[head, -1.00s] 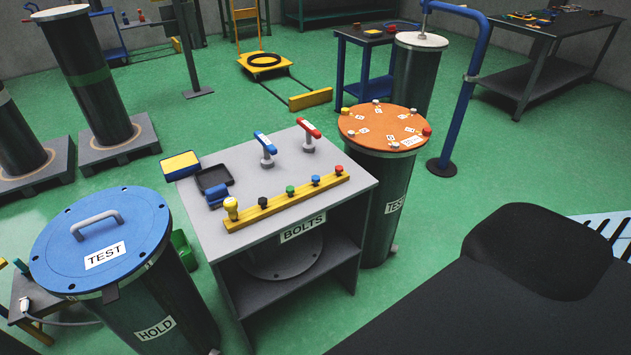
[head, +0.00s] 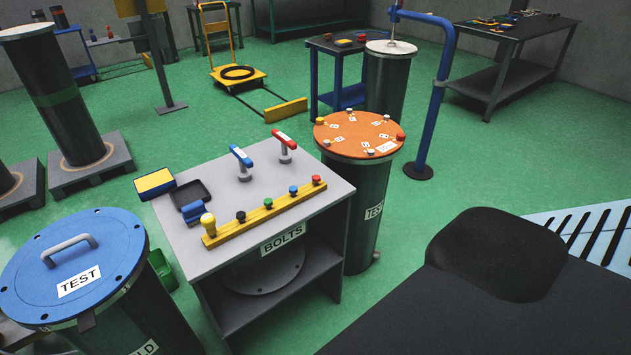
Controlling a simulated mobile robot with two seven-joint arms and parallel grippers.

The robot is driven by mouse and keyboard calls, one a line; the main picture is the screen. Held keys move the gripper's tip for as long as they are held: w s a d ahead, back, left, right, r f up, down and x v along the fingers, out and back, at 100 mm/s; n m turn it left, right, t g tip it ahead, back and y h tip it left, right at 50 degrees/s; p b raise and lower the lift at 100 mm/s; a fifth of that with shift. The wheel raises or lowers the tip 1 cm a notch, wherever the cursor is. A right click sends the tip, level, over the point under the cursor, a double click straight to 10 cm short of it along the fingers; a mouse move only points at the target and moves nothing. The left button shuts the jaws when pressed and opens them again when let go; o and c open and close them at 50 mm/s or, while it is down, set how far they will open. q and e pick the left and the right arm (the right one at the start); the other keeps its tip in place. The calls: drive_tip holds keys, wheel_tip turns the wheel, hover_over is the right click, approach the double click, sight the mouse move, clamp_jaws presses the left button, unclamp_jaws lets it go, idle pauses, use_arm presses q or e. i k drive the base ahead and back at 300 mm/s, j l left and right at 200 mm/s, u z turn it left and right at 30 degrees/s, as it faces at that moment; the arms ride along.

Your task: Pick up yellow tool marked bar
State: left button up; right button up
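No tool that I can clearly read as a yellow one marked bar is in view. On the grey table marked BOLTS (head: 225,178) stand a blue T-handled tool (head: 241,156) and a red T-handled tool (head: 285,143), both upright with white labels too small to read. A yellow rail (head: 265,216) lies along the table's front edge with several coloured knobs on it. A larger yellow knob (head: 208,223) stands at its left end. Neither of my grippers is in view.
A blue-lidded TEST cylinder (head: 115,255) stands front left, an orange-lidded one (head: 358,132) right of the table. A blue post (head: 434,110) and a dark bench with small items (head: 512,60) are behind. Green floor (head: 440,195) is open right of the orange-lidded cylinder.

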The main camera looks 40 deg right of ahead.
sight(208, 220)
drive_tip(key=i+l, duration=0.15)
drive_tip(key=l, duration=0.25)
drive_tip(key=i+l, duration=0.1)
drive_tip(key=l, duration=0.35)
drive_tip(key=i+l, duration=0.15)
drive_tip(key=l, duration=0.25)
drive_tip(key=i+l+u, duration=0.1)
drive_tip(key=l, duration=0.3)
drive_tip(key=i+l, duration=0.15)
drive_tip(key=l, duration=0.3)
drive_tip(key=i+l, duration=0.1)
drive_tip(key=l, duration=0.3)
